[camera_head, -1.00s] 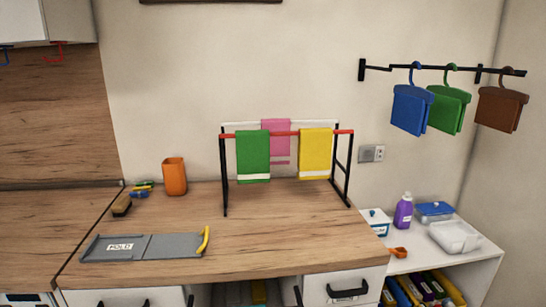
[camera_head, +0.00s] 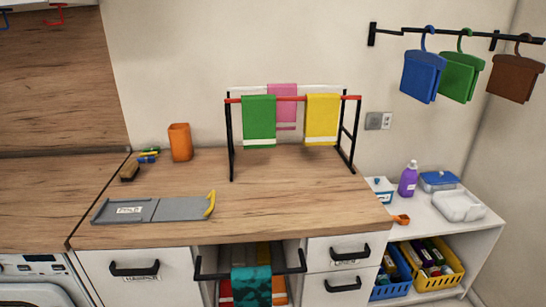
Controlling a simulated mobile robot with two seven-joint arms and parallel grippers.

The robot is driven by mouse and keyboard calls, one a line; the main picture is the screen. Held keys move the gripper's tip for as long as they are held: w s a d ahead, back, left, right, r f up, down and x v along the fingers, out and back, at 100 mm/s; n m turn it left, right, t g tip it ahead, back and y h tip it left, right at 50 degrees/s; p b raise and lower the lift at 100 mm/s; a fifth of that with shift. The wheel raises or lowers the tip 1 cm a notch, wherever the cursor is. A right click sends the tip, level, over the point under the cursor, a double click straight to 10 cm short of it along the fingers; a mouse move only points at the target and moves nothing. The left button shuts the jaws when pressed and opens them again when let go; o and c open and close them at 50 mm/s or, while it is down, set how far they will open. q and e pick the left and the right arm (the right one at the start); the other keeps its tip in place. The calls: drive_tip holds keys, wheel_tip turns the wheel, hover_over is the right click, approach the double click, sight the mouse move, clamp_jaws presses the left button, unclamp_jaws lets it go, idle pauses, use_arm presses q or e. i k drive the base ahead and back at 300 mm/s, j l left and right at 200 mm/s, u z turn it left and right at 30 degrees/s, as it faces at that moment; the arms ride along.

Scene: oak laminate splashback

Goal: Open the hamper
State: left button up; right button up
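A white front (camera_head: 137,261) with a black bar handle (camera_head: 134,269) is under the counter at lower left, closed flush. A small label (camera_head: 142,279) below its handle is too small to read for certain; I cannot tell surely that this is the hamper. To its right is an open bay with a black bar (camera_head: 250,276) across its front. A teal patterned cloth (camera_head: 251,284) hangs over that bar, with orange and red cloths behind it. Neither of my grippers is in view.
A grey folding board (camera_head: 155,210) lies on the wooden counter (camera_head: 290,205). A rack with green (camera_head: 259,120), pink and yellow cloths stands behind it. Two closed drawers (camera_head: 340,265) are right of the bay. Blue and yellow baskets (camera_head: 436,281) sit on the lower right shelf.

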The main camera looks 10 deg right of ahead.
sight(159, 276)
drive_tip(key=u, duration=0.7)
drive_tip(key=i+j+u, duration=0.2)
drive_tip(key=u, duration=0.3)
drive_tip(key=i+j+u, duration=0.25)
drive_tip(key=u, duration=0.2)
drive_tip(key=j, duration=0.1)
